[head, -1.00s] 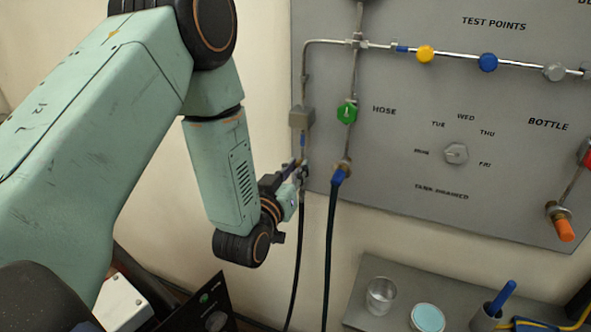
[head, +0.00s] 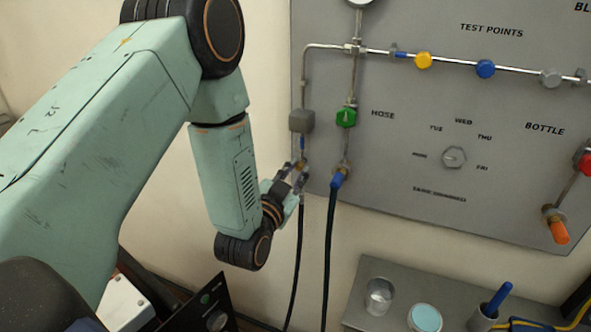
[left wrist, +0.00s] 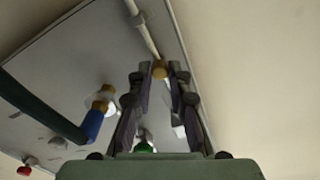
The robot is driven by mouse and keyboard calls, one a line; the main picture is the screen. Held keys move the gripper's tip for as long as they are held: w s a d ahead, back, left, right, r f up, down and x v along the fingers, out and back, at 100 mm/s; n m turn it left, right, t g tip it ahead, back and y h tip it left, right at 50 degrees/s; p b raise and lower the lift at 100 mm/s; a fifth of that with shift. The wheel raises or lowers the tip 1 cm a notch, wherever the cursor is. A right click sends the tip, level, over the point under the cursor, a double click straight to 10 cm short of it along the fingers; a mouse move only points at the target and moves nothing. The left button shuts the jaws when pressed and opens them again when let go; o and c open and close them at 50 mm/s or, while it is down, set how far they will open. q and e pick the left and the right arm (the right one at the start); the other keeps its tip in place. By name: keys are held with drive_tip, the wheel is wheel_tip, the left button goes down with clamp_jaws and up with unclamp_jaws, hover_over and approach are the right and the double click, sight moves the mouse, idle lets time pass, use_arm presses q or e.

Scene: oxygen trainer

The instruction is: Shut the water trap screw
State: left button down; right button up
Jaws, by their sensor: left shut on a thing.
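The water trap (head: 301,121) is a grey block on the thin pipe at the panel's left edge. Below it, a small brass water trap screw (head: 300,166) shows between my fingers, just above a black hose. In the left wrist view the brass screw (left wrist: 159,69) sits between the two fingertips. My left gripper (head: 298,176) reaches it from the lower left and is shut on it. The fingers hide part of the screw, and its thread cannot be made out. My right gripper is not in view.
Close to the right are a green hose valve (head: 346,117) and a dark hose with a blue end (head: 337,180). A shelf (head: 370,262) below holds a glass (head: 379,296), a jar (head: 425,318) and a cup with a blue-handled tool (head: 497,301). The wall left of the panel is bare.

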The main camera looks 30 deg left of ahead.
use_arm(q)
drive_tip(key=m+p, duration=0.1)
drive_tip(key=m, duration=0.3)
drive_tip(key=shift+m, duration=0.4)
drive_tip(key=m+p, duration=0.1)
drive_tip(key=m, duration=0.2)
drive_tip(key=shift+m, duration=0.3)
drive_tip(key=m+p, duration=0.2)
drive_tip(key=m, duration=0.2)
drive_tip(key=shift+f, duration=0.1)
drive_tip(key=shift+s+f+m+p, duration=0.1)
drive_tip(key=shift+m+p, duration=0.4)
drive_tip(key=shift+m, duration=1.5)
drive_tip(key=shift+d, duration=0.1)
drive_tip(key=c, duration=1.3)
unclamp_jaws()
drive_tip(key=shift+o, duration=0.2)
